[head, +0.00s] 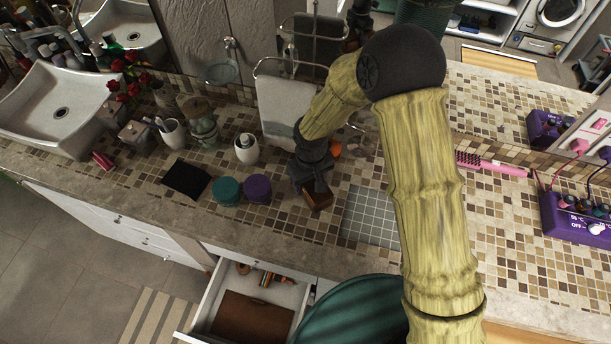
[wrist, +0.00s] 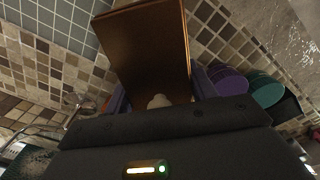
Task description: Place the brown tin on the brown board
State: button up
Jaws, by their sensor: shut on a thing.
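My gripper (head: 313,180) is shut on the brown tin (head: 319,198), a box-shaped thing with a glossy brown face. The tin also shows in the wrist view (wrist: 146,45), between the two fingers and pointing away from the palm. In the head view it is over the tiled counter, left of a grey grid mat; I cannot tell whether it touches the counter. A flat brown piece (head: 250,318), which may be the brown board, lies in the open drawer below the counter's front edge. My arm hides part of the counter.
Teal (head: 227,191) and purple (head: 257,188) round tins stand left of my gripper, with a black flat piece (head: 186,178) beyond. The grey grid mat (head: 370,217) is bare where visible. A towel rack (head: 290,100) stands behind. The open drawer (head: 212,302) juts out in front.

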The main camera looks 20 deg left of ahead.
jog(key=w+d+f+m+p, duration=0.1)
jog(key=w+d+m, duration=0.2)
jog(key=d, duration=0.7)
jog(key=w+d+f+m+p, duration=0.1)
jog(key=w+d+f+m, duration=0.1)
jog(key=d, duration=0.9)
jog(key=w+d+f+m+p, duration=0.1)
jog(key=w+d+m, duration=0.4)
jog(key=d, duration=0.6)
jog(key=shift+d+f, duration=0.15)
jog(key=shift+d, duration=0.25)
jog(key=shift+f, duration=0.1)
